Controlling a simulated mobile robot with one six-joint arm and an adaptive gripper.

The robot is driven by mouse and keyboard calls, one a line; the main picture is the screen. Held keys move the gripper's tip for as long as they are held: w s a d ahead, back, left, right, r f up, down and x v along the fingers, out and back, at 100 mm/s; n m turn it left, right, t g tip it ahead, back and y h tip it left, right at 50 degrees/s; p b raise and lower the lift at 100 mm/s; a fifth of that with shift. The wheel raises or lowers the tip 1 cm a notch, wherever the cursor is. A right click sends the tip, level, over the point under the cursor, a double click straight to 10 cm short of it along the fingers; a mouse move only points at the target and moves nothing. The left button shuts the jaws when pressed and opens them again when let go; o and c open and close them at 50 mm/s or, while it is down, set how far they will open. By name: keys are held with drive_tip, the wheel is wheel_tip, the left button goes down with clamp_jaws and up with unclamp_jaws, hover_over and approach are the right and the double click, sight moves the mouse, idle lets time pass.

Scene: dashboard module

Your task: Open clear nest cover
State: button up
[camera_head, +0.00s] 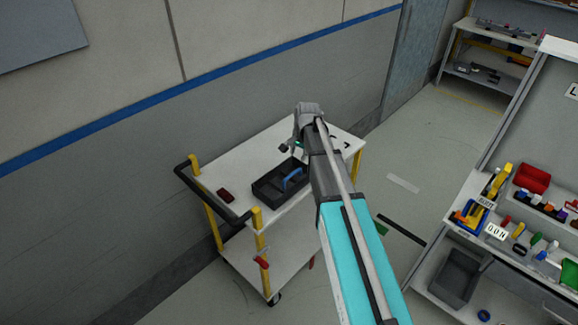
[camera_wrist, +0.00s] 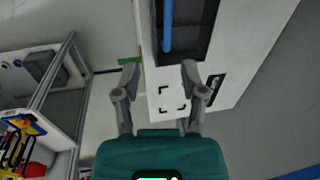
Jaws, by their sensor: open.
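My gripper (camera_head: 302,135) is over the far part of a white cart top (camera_head: 240,165) in the head view. In the wrist view my gripper (camera_wrist: 160,74) has its two fingers wide apart, with nothing between them. Black corner marks (camera_wrist: 172,100) on the white top show between the fingers, below the fingertips. I cannot make out a clear nest cover in either view. My arm hides part of the cart top in the head view.
A black tray (camera_head: 268,190) with a blue handle (camera_head: 293,178) sits on the cart. A dark red item (camera_head: 226,195) lies left of it. A shelf unit (camera_head: 468,190) with coloured parts stands at right. Open floor (camera_head: 420,150) lies between cart and shelf.

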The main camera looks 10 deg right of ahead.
sight(291, 175)
drive_tip(key=shift+w+r+m, duration=0.3)
drive_tip(key=shift+w+r, duration=0.1)
drive_tip(key=shift+w, duration=0.2)
drive_tip(key=shift+f, duration=0.1)
drive_tip(key=f+b, duration=0.4)
drive_tip(key=w+a+f+b, duration=0.1)
drive_tip(key=f+b, duration=0.3)
drive_tip(key=f, duration=0.1)
drive_tip(key=w+f+b, duration=0.1)
drive_tip(key=f+b, duration=0.3)
drive_tip(key=b, duration=0.1)
drive_tip(key=shift+w+a+f, duration=0.1)
drive_tip(key=shift+a+f, duration=0.05)
drive_tip(key=shift+a, duration=0.1)
idle(0.4)
idle(0.3)
clamp_jaws()
